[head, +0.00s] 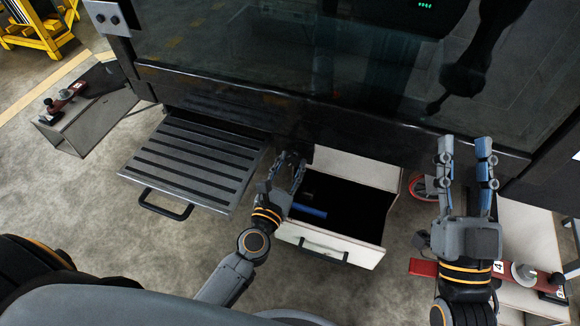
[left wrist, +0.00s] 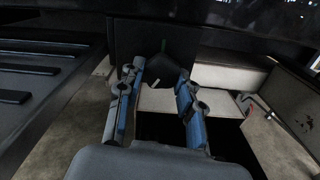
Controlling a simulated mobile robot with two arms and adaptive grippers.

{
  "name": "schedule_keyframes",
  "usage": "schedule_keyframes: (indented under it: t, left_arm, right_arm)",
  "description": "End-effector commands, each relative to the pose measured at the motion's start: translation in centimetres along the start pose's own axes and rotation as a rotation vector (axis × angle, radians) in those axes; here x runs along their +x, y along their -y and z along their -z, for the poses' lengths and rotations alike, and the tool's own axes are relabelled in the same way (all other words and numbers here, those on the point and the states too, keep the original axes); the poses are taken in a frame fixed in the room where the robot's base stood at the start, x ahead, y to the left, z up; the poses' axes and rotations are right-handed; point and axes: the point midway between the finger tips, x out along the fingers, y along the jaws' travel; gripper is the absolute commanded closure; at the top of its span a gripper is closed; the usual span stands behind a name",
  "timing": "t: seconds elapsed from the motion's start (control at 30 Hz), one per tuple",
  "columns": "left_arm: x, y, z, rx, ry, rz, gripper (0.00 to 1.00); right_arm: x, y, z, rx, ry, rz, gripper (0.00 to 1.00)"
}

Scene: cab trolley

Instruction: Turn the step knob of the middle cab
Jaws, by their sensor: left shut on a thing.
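The step knob (left wrist: 168,68) is a dark knob on a black panel, with a small white mark and a green mark by it. It shows in the left wrist view between the fingertips of my left gripper (left wrist: 160,90), which is shut on it. In the head view my left gripper (head: 291,165) is at the cab's lower front, between the step and the drawer, and hides the knob. The ribbed step (head: 195,158) is out from under the cab (head: 290,95), to the left. My right gripper (head: 466,160) is open and empty, in front of the cab at the right.
A grey box with a red tool (head: 66,97) stands far left. A red bar (head: 423,268) lies on a white box at the right.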

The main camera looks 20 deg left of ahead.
Motion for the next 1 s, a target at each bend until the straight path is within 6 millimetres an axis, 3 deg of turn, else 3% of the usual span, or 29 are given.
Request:
schedule_keyframes:
  t: [0.3, 0.7, 0.73, 0.8, 1.0]
  left_arm:
    - [-0.1, 0.0, 0.2, -0.068, -0.003, -0.001, 0.95]
    - [-0.1, 0.0, 0.2, -0.071, -0.004, -0.001, 0.95]
    - [-0.1, 0.0, 0.2, -0.071, -0.004, 0.0, 0.58]
    - [-0.1, 0.0, 0.2, -0.07, -0.003, 0.0, 0.44]
    - [0.0, 0.0, 0.1, -0.07, -0.002, 0.0, 0.41]
  right_arm:
    - [-0.1, 0.1, 1.3, 0.003, -0.075, 0.003, 0.6]
    - [-0.1, 0.2, 1.4, 0.003, -0.079, 0.003, 0.6]
    - [-0.1, 0.2, 1.4, 0.003, -0.079, 0.003, 0.6]
    - [-0.1, 0.2, 1.4, 0.003, -0.079, 0.003, 0.6]
    - [-0.1, 0.2, 1.4, 0.003, -0.078, 0.003, 0.6]
